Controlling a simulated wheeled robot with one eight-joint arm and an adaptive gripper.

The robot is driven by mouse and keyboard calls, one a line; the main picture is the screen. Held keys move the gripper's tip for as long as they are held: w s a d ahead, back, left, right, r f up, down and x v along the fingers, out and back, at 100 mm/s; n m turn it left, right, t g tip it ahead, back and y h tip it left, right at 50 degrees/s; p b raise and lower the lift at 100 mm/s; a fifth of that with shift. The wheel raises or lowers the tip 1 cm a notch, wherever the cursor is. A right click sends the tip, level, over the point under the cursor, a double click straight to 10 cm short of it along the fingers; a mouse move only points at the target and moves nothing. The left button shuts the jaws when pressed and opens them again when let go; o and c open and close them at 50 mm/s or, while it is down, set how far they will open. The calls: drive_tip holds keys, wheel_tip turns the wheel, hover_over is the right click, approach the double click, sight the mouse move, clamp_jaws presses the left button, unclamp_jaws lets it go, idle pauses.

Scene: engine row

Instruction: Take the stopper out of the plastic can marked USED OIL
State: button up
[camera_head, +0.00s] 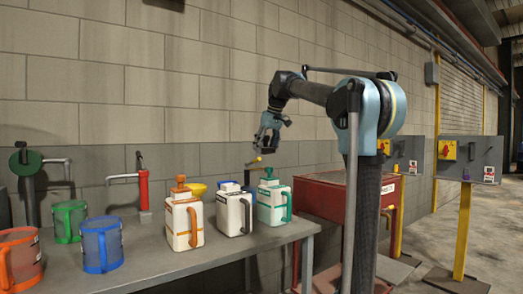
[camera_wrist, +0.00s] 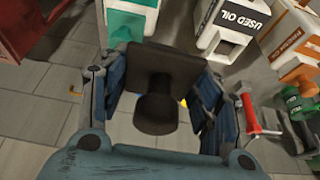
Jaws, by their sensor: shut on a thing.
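The plastic can marked USED OIL (camera_wrist: 208,38) is white with a dark handle, at the top right of the wrist view. In the head view this can (camera_head: 232,215) stands on the bench between two others, and I see no stopper upright on its top. My gripper (camera_head: 268,140) is raised in the air above the bench's far end, up and to the right of the can. In the wrist view it is shut on a dark stopper (camera_wrist: 157,107) with a square plate and round end. The can's mouth is not clearly visible.
A white can with orange stopper (camera_head: 183,222) and one with green stopper (camera_head: 271,203) flank the can on the grey bench (camera_head: 190,261). Green, blue and orange jugs (camera_head: 102,245) stand left. A red cabinet (camera_head: 325,200) is right of the bench. Air around my gripper looks clear.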

drive_tip(key=w+d, duration=0.2)
drive_tip(key=d, duration=0.8)
drive_tip(key=w+d, duration=0.2)
drive_tip(key=d, duration=0.7)
drive_tip(key=shift+f, duration=15.95)
